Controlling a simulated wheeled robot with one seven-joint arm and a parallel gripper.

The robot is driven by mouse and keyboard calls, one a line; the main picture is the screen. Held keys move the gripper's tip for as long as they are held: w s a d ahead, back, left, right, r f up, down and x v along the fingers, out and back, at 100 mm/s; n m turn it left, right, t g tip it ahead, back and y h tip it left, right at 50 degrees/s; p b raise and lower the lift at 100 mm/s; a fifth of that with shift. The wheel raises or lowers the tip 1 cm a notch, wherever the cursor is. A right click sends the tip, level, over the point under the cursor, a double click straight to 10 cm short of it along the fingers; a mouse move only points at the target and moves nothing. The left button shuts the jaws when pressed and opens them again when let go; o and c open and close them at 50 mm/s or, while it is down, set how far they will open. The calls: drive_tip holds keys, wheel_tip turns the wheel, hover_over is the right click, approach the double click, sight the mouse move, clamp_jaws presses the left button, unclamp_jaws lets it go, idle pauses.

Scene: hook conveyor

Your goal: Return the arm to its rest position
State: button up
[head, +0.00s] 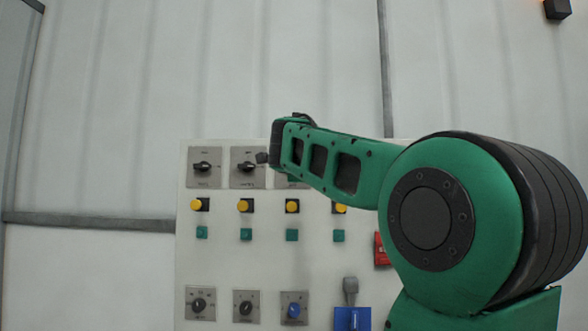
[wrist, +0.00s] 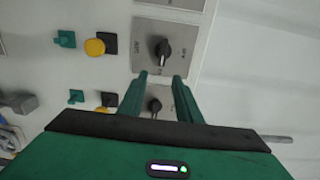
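My green arm (head: 320,160) reaches from the right side of the head view leftward across the upper part of a control panel (head: 218,265). My gripper shows in the wrist view (wrist: 161,82), with its two green fingers spread apart. A black rotary knob (wrist: 155,105) shows in the gap between the fingers, and another knob (wrist: 162,50) is just beyond the tips. I cannot tell if the fingers touch the panel. Nothing is seen held. In the head view the gripper's fingers cannot be made out clearly.
The panel carries rotary switches (head: 202,167), yellow buttons (head: 245,206), green squares (head: 246,234), a blue knob (head: 293,310), a red part (head: 381,250) and a blue box with a grey lever (head: 350,291). Pale wall (head: 90,120) lies left of the panel.

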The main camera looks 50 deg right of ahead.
idle(0.4)
drive_tip(key=s+a+f+n+g+y, duration=0.2)
drive_tip(key=s+a+f+n+y, duration=0.15)
drive_tip(key=f, duration=0.75)
drive_tip(key=s+a+f+n+g+y, duration=0.1)
drive_tip(key=s+a+f+n+y, duration=0.2)
drive_tip(key=f, duration=0.9)
drive_tip(key=s+a+f+n+g+y, duration=0.1)
drive_tip(key=a+f+n+g+y, duration=0.3)
drive_tip(key=f, duration=0.7)
drive_tip(key=s+a+f+n+g+y, duration=0.1)
drive_tip(key=s+a+f+n, duration=0.4)
drive_tip(key=s+f, duration=0.5)
drive_tip(key=s+a+f+n+g+y, duration=0.2)
drive_tip(key=s+a+f+n, duration=0.4)
drive_tip(key=s+a+f, duration=0.3)
wheel_tip(320, 180, down, 3)
drive_tip(key=shift+s+r+g, duration=0.1)
drive_tip(key=shift+s+g, duration=0.65)
drive_tip(key=shift+g, duration=0.05)
drive_tip(key=shift+y, duration=0.25)
